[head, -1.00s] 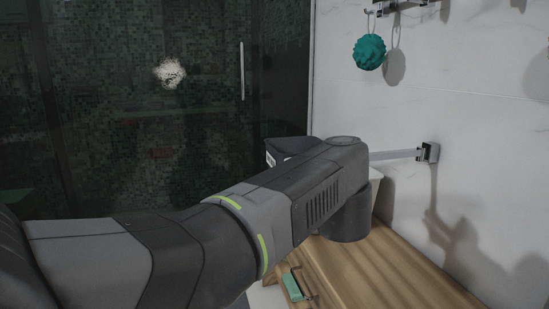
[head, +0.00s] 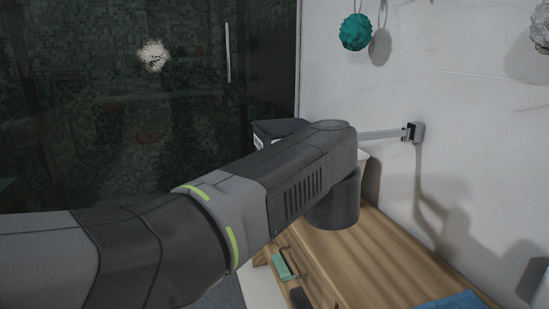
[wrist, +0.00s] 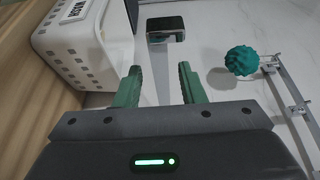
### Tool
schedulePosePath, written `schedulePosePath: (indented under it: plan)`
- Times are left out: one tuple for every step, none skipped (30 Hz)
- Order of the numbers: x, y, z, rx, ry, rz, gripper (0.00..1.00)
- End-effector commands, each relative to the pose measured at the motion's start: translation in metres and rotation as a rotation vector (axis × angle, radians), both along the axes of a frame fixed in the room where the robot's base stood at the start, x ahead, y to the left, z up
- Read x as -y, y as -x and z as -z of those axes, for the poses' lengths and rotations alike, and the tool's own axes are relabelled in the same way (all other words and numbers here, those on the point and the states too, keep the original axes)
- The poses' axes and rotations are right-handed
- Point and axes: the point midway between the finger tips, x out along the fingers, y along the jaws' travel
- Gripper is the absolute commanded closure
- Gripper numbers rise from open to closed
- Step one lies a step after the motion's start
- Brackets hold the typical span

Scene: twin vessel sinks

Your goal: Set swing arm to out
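The swing arm (head: 384,134) is a thin grey metal bar on a wall bracket (head: 418,132) at the right of the head view. Its far part is hidden behind my own arm. In the wrist view the bar (wrist: 163,82) runs up the middle of the picture to its dark, shiny bracket (wrist: 166,30). My gripper (wrist: 160,68) is open, with one green finger on each side of the bar. Gaps show between the bar and both fingers. I cannot tell whether the bar lies at fingertip depth. The fingers are hidden in the head view.
A white basket (wrist: 85,45) stands left of the fingers in the wrist view. A teal spiky ball (head: 356,32) hangs on the wall, near a metal rail (wrist: 287,95). A wooden counter (head: 385,265) with a teal-handled item (head: 283,265) lies below my arm.

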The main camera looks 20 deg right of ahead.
Motion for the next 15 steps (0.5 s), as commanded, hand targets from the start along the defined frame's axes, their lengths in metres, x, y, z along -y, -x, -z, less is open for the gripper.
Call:
schedulePosePath:
  plan:
    - [-0.004, 0.009, -0.002, 0.001, 0.003, 0.004, 0.64]
    - [-0.006, 0.014, -0.002, 0.001, 0.002, 0.005, 0.64]
    - [-0.009, 0.021, -0.002, 0.0, 0.001, 0.005, 0.64]
    - [-0.012, 0.026, -0.002, 0.001, 0.002, 0.006, 0.64]
    - [-0.014, 0.031, -0.002, 0.0, 0.001, 0.005, 0.64]
    - [-0.018, 0.038, -0.002, 0.0, 0.001, 0.006, 0.64]
    - [-0.02, 0.042, -0.001, 0.001, 0.0, 0.006, 0.64]
    - [-0.021, 0.046, -0.001, 0.001, 0.0, 0.006, 0.64]
    - [-0.024, 0.052, -0.002, 0.0, 0.001, 0.006, 0.64]
    - [-0.027, 0.056, -0.001, 0.0, 0.0, 0.006, 0.64]
    - [-0.029, 0.06, -0.001, 0.0, 0.0, 0.006, 0.64]
    - [-0.031, 0.065, -0.001, 0.0, 0.001, 0.006, 0.64]
    - [-0.032, 0.069, -0.001, 0.0, 0.001, 0.007, 0.64]
    - [-0.034, 0.072, -0.001, 0.0, 0.001, 0.006, 0.64]
    - [-0.036, 0.077, 0.0, -0.001, 0.0, 0.007, 0.64]
